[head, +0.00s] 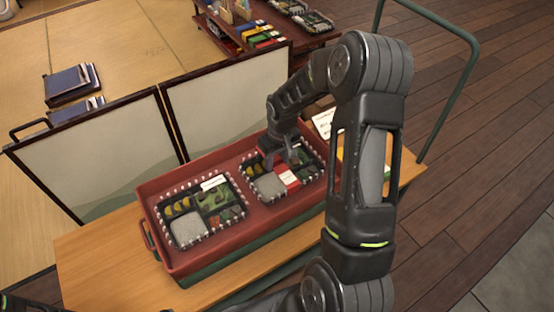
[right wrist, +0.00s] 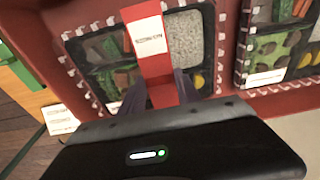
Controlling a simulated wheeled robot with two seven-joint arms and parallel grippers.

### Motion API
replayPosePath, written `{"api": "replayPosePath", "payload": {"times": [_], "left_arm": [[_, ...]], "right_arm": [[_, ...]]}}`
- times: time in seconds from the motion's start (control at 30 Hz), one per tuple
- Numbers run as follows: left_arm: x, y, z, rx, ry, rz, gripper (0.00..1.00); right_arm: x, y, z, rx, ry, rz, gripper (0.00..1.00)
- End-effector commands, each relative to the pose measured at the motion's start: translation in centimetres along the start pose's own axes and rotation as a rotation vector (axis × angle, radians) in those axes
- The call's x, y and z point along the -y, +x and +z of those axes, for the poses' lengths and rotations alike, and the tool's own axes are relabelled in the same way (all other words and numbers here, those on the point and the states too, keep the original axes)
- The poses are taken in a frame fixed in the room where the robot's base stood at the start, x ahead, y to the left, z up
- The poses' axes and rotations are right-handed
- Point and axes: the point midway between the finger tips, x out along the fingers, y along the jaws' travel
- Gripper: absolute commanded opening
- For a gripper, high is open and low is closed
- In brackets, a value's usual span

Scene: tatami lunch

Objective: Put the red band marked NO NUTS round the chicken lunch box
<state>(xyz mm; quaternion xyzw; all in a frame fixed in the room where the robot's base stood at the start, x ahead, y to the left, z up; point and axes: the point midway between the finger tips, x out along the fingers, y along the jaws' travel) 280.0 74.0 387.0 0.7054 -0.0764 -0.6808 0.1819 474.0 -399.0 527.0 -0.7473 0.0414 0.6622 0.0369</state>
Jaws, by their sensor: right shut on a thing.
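The red band (head: 289,176) with a white label lies across the middle of the right-hand lunch box (head: 267,199). My right gripper (head: 279,163) is shut on the band, low over that box. A second lunch box (head: 201,204) without a band sits to the left in the same red crate. The labels are too small to read, so I cannot tell which box is chicken.
The red crate (head: 160,238) stands on a wooden bench (head: 95,262). A cream folding screen (head: 95,160) stands close behind it. A white card (head: 323,122) and coloured items lie right of the crate, partly behind my arm. A green rail (head: 452,100) stands at the right.

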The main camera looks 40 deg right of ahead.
Motion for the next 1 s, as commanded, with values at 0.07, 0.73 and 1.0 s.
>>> {"api": "replayPosePath", "payload": {"times": [0.07, 0.73, 1.0], "left_arm": [[-0.01, -0.01, 0.0, 0.0, 0.0, 0.0, 0.61], [0.19, 0.5, 0.01, 0.0, 0.0, 0.0, 0.61], [0.21, 0.54, 0.0, 0.0, 0.0, 0.0, 0.61]], "right_arm": [[0.0, -0.01, 0.0, 0.0, 0.0, 0.0, 0.23], [-0.01, 0.7, 0.07, 0.0, 0.0, 0.0, 0.23], [-0.01, 0.78, 0.08, 0.0, 0.0, 0.0, 0.23]]}}
